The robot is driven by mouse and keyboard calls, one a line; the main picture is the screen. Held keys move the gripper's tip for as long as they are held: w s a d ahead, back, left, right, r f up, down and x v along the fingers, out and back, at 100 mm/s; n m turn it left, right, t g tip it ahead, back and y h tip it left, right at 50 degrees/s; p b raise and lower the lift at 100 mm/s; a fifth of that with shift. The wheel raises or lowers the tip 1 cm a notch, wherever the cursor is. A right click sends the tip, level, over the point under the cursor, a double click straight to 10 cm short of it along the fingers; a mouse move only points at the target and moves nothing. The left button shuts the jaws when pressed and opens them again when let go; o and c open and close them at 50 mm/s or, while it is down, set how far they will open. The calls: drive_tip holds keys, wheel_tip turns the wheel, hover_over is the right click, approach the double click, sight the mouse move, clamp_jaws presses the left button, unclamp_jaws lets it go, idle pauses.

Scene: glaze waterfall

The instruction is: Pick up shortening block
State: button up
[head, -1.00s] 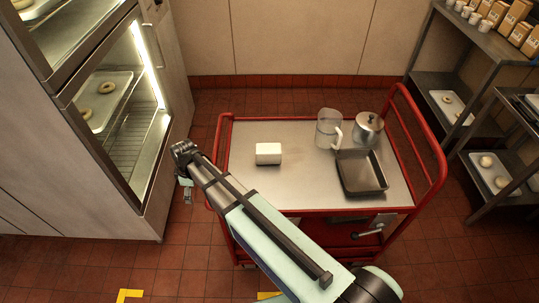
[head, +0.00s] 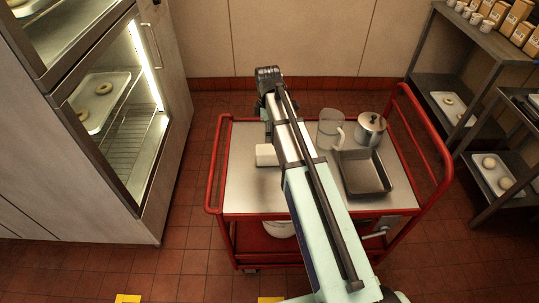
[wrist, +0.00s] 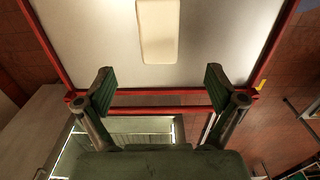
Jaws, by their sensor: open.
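The shortening block (head: 266,155) is a white rectangular block on the grey top of the red cart (head: 243,193). In the head view my arm covers part of its right side. In the wrist view the block (wrist: 158,30) lies at the top middle, beyond the fingertips and apart from them. My gripper (wrist: 157,90) is open and empty, its two fingers spread wider than the block. In the head view the end of my arm reaches above the far side of the cart, and the fingers are hidden there.
A clear pitcher (head: 331,129), a metal pot with a lid (head: 370,128) and a dark baking pan (head: 364,174) stand on the cart's right half. A red handle rail (head: 432,150) rises at its right. A lit oven cabinet (head: 125,120) stands left. The cart's left top is clear.

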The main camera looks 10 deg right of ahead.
wheel_tip(320, 180, down, 9)
drive_tip(key=shift+r+p, duration=0.1)
drive_tip(key=shift+p, duration=0.75)
drive_tip(key=shift+d+f+p, duration=0.15)
drive_tip(key=shift+f+p, duration=0.85)
drive_tip(key=shift+f, duration=1.6)
drive_tip(key=c, duration=1.7)
drive_tip(key=shift+o, duration=0.2)
drive_tip(key=shift+r, duration=0.1)
